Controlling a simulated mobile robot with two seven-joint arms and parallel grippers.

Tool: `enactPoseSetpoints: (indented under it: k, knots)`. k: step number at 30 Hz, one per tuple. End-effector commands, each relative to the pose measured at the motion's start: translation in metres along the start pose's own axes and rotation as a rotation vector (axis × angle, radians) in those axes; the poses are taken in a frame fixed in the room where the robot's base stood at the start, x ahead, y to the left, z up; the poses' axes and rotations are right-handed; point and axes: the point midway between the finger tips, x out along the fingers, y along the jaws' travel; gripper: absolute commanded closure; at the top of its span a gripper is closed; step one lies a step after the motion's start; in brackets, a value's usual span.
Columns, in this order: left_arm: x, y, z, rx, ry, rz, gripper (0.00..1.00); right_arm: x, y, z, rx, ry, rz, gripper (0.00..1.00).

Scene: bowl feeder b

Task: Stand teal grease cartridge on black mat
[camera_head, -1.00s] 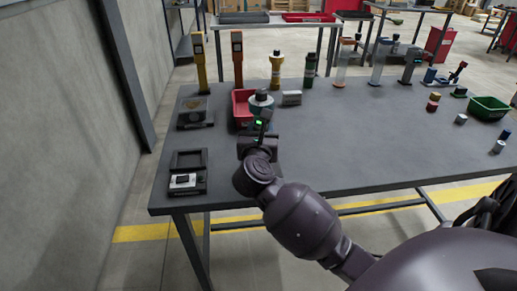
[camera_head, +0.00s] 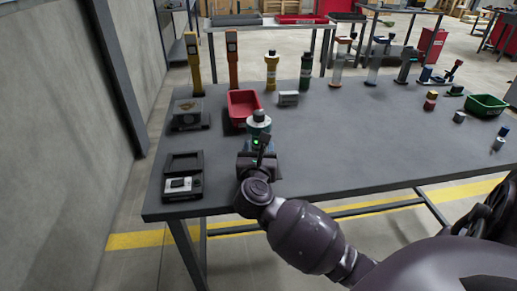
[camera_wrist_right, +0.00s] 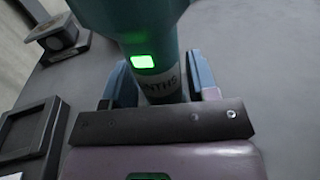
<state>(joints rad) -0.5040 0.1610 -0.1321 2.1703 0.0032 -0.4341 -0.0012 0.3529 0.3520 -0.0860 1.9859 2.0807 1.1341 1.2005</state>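My right gripper (camera_head: 258,148) is shut on the teal grease cartridge (camera_head: 258,126), near the left part of the grey table. In the right wrist view the cartridge (camera_wrist_right: 140,25), with a green light patch over it, stands between the blue fingers (camera_wrist_right: 160,85). Its far end is outside that view. In the head view it looks upright, but I cannot tell whether its base touches the table. A black square pad with a rim (camera_head: 184,161) lies at the table's left; I cannot tell whether it is the black mat. My left gripper is not in view.
A red bin (camera_head: 243,103) stands just behind the cartridge. A dark box with a brown disc (camera_head: 188,112) is to the left. Yellow (camera_head: 271,72) and green (camera_head: 306,72) bottles stand at the back. A green bin (camera_head: 486,103) is far right. The table's middle is clear.

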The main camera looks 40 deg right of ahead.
Motion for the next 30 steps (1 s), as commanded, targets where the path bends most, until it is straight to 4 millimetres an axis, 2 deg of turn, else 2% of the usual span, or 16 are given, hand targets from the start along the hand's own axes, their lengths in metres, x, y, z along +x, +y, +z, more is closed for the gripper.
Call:
enactPoseSetpoints:
  k: [1, 2, 13, 17, 30]
  knots:
    - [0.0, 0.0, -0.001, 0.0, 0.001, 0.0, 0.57, 0.0, 0.0, 0.0, 0.0, 0.0, 0.0, 0.39]
    - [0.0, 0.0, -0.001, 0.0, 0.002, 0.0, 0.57, 0.0, 0.0, 0.0, 0.0, 0.0, 0.0, 0.35]
    - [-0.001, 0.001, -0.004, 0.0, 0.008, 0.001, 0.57, 0.0, 0.0, 0.006, 0.002, -0.002, 0.0, 0.35]
    - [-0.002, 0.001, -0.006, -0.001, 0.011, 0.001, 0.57, -0.017, 0.0, 0.004, 0.002, 0.003, 0.0, 0.35]
    - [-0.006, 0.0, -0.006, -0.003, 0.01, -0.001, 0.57, -0.098, 0.0, 0.004, 0.002, 0.003, -0.001, 0.35]
